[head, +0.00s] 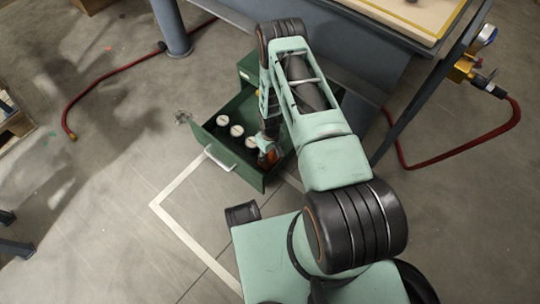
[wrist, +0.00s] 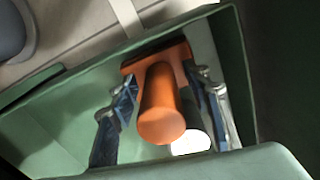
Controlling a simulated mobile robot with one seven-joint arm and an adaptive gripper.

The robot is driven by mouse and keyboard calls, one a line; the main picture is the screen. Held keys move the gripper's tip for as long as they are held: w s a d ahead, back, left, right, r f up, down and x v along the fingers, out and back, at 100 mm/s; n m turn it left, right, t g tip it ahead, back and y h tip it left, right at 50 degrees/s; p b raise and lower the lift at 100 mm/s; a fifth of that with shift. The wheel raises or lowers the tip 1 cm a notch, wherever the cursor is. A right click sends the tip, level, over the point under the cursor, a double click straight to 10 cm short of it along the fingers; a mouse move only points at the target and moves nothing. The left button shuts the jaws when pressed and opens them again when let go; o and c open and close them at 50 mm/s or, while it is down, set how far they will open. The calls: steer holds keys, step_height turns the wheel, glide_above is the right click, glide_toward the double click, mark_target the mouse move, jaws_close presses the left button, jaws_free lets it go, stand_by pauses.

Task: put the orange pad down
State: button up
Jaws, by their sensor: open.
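The orange pad (wrist: 162,105) is in the wrist view, with a round orange stem or handle and a flat orange part behind it. It is inside the open green drawer (wrist: 55,118), close to the drawer's wall. My gripper (wrist: 165,133) is open, with one finger on each side of the pad and visible gaps to the stem. In the head view my gripper (head: 268,140) reaches down into the drawer, and a small part of the orange pad (head: 268,159) shows below it. The pad's underside is hidden, so its contact with the drawer floor cannot be seen.
Several white-topped dark round things (head: 237,130) stand in a row in the drawer, left of my gripper. A white round top (wrist: 190,141) is close beside the pad. The drawer's front has a pale handle (head: 219,159). A workbench (head: 350,62) stands behind, and a red hose (head: 455,162) lies at right.

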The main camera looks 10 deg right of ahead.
steer(key=shift+r, duration=0.1)
step_height(320, 180, up, 12)
steer(key=p, duration=0.4)
stand_by(0.4)
